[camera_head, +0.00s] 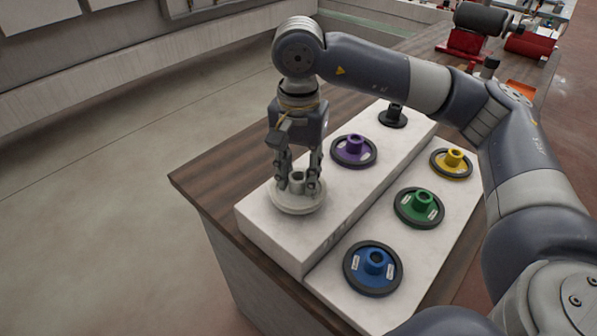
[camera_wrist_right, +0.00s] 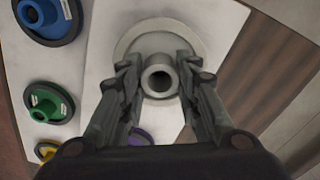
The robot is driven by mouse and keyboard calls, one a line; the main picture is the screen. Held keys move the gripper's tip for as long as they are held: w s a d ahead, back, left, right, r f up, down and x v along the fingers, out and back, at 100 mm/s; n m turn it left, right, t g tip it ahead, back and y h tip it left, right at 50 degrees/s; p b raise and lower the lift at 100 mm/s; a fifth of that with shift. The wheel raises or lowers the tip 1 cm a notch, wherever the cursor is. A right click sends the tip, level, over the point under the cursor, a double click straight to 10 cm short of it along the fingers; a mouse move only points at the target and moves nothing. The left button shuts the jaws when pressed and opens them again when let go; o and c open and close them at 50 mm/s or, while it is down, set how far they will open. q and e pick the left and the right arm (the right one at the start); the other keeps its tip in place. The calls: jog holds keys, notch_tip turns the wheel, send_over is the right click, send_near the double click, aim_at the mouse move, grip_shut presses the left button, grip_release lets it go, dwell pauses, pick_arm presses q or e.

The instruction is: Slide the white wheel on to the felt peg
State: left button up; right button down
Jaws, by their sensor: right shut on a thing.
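The white wheel (camera_head: 297,200) is a pale disc with a raised hollow hub, lying level at the near left end of the raised white block. It also shows in the wrist view (camera_wrist_right: 158,40). My right gripper (camera_head: 298,178) points down from above, its two fingers shut on the wheel's hub (camera_wrist_right: 158,76). Whether the wheel rests on the block or hangs just above it, I cannot tell. No felt peg can be made out; the wheel hides the block beneath it. My left gripper is not in view.
A purple wheel (camera_head: 354,151) and a black piece (camera_head: 393,116) stand farther along the raised block (camera_head: 262,226). Blue (camera_head: 373,268), green (camera_head: 419,208) and yellow (camera_head: 451,163) wheels lie on the lower slab. Red machines (camera_head: 464,42) stand at the back of the wooden table (camera_head: 212,168).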

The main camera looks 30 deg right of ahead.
jog(key=shift+f+b, duration=0.95)
jog(key=shift+f, duration=0.1)
jog(key=c, duration=1.1)
grip_release()
notch_tip(320, 180, up, 12)
jog(key=shift+a, duration=0.1)
